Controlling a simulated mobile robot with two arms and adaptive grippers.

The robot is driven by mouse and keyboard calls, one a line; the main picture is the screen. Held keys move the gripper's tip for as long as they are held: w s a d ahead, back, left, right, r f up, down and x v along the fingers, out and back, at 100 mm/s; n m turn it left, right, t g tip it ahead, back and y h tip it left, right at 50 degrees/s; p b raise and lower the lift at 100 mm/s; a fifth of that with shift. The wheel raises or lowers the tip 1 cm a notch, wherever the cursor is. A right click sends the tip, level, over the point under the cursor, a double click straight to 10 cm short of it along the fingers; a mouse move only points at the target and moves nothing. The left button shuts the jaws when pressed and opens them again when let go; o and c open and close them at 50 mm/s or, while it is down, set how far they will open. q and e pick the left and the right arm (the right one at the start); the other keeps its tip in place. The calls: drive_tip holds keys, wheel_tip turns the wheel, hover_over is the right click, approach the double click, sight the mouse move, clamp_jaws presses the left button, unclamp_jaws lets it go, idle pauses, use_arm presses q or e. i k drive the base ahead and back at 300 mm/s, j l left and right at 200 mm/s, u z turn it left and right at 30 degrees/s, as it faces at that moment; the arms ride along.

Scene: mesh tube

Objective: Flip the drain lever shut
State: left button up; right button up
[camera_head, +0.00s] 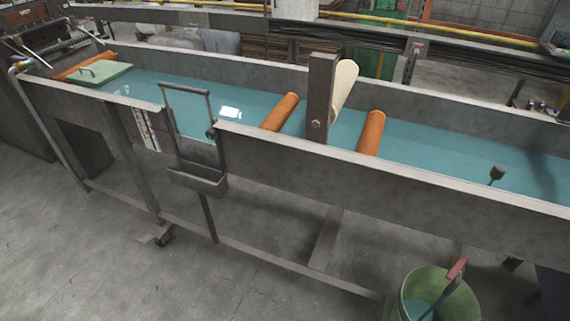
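A short red handle (457,268), which looks like the drain lever, shows at the lower right above a green bucket (470,299). It stands at a slant at the upper end of a dark bar or spout (437,301) that reaches down into the bucket. I cannot tell from this view whether the lever is open or shut. Teal liquid (416,309) shows inside the bucket. The long grey trough (370,176) above holds teal water (440,155). Neither of my grippers is in view.
Orange rollers (280,112) (371,132) and a dark post (320,98) cross the trough. A dark knob (497,173) sticks up at right. A metal holder (197,178) hangs on the front wall. Legs and a low rail (270,258) stand beneath. The front floor (100,270) is clear.

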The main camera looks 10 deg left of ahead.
sight(455, 268)
drive_tip(key=z, duration=1.25)
